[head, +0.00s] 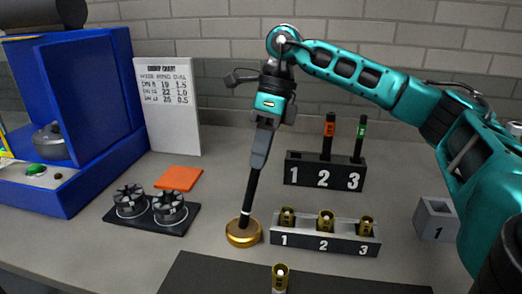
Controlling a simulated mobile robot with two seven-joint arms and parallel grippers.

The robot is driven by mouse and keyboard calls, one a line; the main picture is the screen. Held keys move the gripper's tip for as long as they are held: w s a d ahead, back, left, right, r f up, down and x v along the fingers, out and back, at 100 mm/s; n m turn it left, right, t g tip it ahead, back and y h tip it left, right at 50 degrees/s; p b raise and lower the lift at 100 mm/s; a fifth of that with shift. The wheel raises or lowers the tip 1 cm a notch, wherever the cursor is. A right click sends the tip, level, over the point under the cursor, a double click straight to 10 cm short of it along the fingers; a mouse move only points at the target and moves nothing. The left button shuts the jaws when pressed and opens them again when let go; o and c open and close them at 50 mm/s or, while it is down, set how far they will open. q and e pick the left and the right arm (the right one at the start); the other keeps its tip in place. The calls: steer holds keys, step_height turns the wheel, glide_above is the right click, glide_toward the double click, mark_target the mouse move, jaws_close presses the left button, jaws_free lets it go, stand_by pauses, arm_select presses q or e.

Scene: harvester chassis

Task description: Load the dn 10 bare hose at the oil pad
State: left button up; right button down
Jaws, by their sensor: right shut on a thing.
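My right gripper (260,148) comes down from above, shut on the upper part of a black hose (250,190) with a pale band near its lower end. The hose hangs slightly tilted, and its lower end meets the top of a round, brass-coloured oil pad (244,233); whether it presses in or only touches, I cannot tell. No DN marking is readable on this hose. A black hose rack (305,177) stands to the right, with slot 1 empty, an orange-labelled hose (328,140) in slot 2 and a green-labelled hose (360,140) in slot 3. My left gripper is out of view.
A grey holder (362,246) numbered 1 to 3 carries brass fittings right of the pad. Another fitting (280,276) stands on the dark mat (215,278) in front. Die sets (170,208), an orange square (179,178), a blue machine (95,90) and a chart (168,105) are left.

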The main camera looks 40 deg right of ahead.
steer(key=shift+f, duration=0.1)
step_height(320, 180, up, 7)
steer(key=p, duration=0.6)
stand_by(0.8)
